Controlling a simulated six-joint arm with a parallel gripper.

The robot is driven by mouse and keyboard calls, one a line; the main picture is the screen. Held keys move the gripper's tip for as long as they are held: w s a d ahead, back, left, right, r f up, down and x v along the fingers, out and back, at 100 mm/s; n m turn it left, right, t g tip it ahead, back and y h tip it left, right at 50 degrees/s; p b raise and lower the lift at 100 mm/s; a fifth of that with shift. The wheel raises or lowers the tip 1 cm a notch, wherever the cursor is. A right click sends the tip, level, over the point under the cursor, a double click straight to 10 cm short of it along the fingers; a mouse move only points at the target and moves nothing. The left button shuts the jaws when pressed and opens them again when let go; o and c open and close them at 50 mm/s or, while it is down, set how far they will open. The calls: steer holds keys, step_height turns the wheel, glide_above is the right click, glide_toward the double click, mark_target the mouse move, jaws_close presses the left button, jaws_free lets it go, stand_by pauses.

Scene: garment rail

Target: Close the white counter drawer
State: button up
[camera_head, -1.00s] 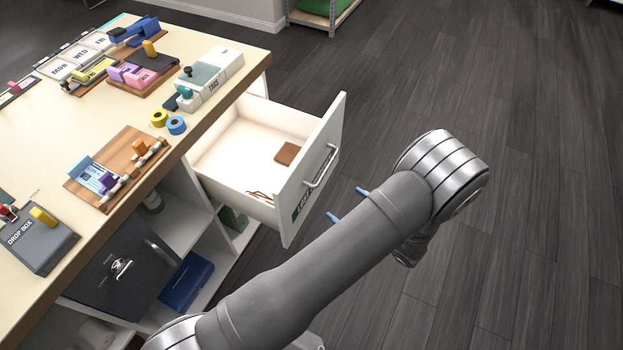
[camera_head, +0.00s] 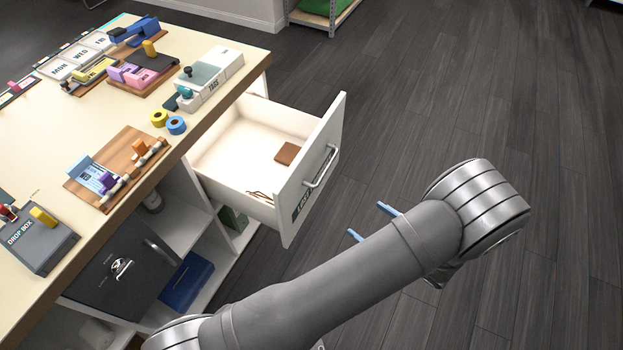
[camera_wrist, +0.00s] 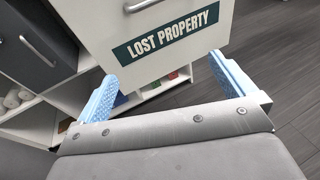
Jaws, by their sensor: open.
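The white counter drawer (camera_head: 262,160) is pulled well out from the counter in the head view. Its front carries a metal handle (camera_head: 321,166) and a dark label, which reads "LOST PROPERTY" in the wrist view (camera_wrist: 167,35). Inside the drawer lie a brown flat item (camera_head: 287,153) and thin brown strands. My gripper (camera_head: 370,222) is open and empty, in front of the drawer and apart from it, with blue fingertips partly hidden by my arm. In the wrist view my gripper (camera_wrist: 165,80) has its two blue fingers wide apart, with the drawer front ahead between them.
The counter (camera_head: 45,130) holds several blocks, trays, tape rolls and a drop box (camera_head: 40,245). Below it are open shelves with a dark safe-like box (camera_head: 115,265) and a blue box (camera_head: 187,280). Dark floor (camera_head: 540,110) is clear to the right.

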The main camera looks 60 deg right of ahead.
steer(key=shift+v, duration=1.05)
